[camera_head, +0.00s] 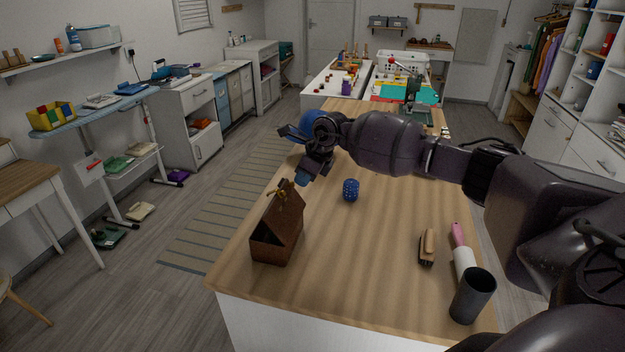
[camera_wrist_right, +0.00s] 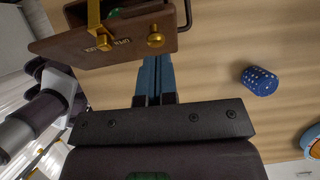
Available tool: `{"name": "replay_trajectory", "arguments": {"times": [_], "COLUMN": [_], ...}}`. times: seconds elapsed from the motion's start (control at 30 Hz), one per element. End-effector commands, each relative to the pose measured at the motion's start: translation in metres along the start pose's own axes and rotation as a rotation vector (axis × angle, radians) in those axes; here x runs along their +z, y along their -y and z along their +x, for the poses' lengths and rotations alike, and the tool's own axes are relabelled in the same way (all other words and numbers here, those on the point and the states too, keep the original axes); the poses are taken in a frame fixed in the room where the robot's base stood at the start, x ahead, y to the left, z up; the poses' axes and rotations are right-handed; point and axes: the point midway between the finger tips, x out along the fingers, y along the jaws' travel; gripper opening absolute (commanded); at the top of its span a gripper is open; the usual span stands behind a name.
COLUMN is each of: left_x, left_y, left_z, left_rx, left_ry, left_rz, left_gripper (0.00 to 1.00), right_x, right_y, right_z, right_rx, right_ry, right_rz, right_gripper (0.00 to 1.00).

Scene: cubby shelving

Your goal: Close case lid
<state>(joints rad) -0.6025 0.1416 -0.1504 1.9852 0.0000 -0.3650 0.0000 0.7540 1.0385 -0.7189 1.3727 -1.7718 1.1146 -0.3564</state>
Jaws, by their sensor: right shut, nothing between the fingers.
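A brown wooden case (camera_head: 277,243) stands on the near left part of the wooden table. A panel that looks like its lid is tilted up, with brass fittings at the top; how far it is open is hard to tell. The right wrist view shows a brown panel of the case (camera_wrist_right: 120,43) with a brass latch, a brass knob and a small label. My right gripper (camera_head: 301,181) is just above and behind the case in the head view. Its blue fingers (camera_wrist_right: 155,70) are together and empty, close to the panel's edge; contact cannot be told. My left gripper is not in view.
A blue dotted cylinder (camera_head: 350,190) stands right of the case, also in the wrist view (camera_wrist_right: 259,81). A brush (camera_head: 427,247), a pink-handled roller (camera_head: 461,250) and a dark cup (camera_head: 472,297) are at the table's right. The middle of the table (camera_head: 355,255) is clear.

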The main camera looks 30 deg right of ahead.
Motion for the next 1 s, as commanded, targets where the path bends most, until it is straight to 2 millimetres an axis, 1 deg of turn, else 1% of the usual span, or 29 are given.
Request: {"name": "replay_trajectory", "arguments": {"times": [0.03, 0.1, 0.37, 0.5, 0.57, 0.8, 1.0], "left_x": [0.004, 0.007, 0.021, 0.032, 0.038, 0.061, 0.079], "left_y": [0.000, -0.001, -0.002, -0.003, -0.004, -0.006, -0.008], "left_z": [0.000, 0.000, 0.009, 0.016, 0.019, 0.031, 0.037], "left_rx": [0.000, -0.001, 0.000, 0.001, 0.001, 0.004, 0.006], "left_ry": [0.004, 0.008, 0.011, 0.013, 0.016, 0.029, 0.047], "left_rz": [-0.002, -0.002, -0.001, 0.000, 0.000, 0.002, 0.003], "left_gripper": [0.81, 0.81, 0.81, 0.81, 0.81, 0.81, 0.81], "right_x": [0.008, 0.014, 0.035, 0.045, 0.045, 0.058, 0.064], "right_y": [0.000, -0.001, -0.002, -0.003, -0.003, -0.004, -0.005], "right_z": [0.002, 0.006, 0.024, 0.037, 0.042, 0.065, 0.081], "right_rx": [-0.002, -0.004, -0.008, -0.009, -0.008, -0.006, -0.006], "right_ry": [-0.041, -0.103, -0.342, -0.474, -0.477, -0.473, -0.472], "right_rz": [-0.004, -0.007, -0.016, -0.023, -0.021, -0.021, -0.021], "right_gripper": [0.00, 0.00, 0.00, 0.00, 0.00, 0.00, 0.00]}}
